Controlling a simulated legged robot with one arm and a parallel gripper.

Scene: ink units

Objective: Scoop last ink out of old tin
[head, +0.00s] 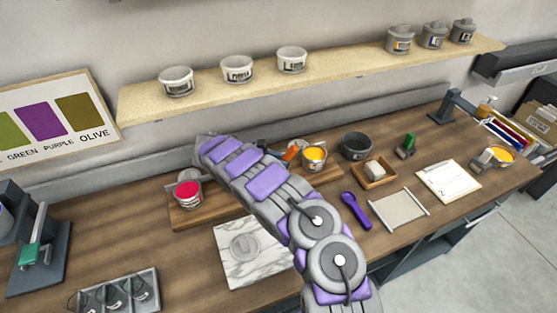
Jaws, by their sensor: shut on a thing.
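My gripper (270,147) is largely hidden behind my own arm; only a dark part shows. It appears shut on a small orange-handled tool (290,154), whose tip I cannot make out. Just right of the tool, an open tin of yellow ink (315,155) stands on the wooden board. An open tin of red ink (188,193) stands at the board's left end. Another open tin with yellow-orange ink (494,156) is at the bench's right end. I cannot tell which tin is the old one, or whether the tool touches any ink.
A marble slab (238,270) lies in front of the board (210,217).

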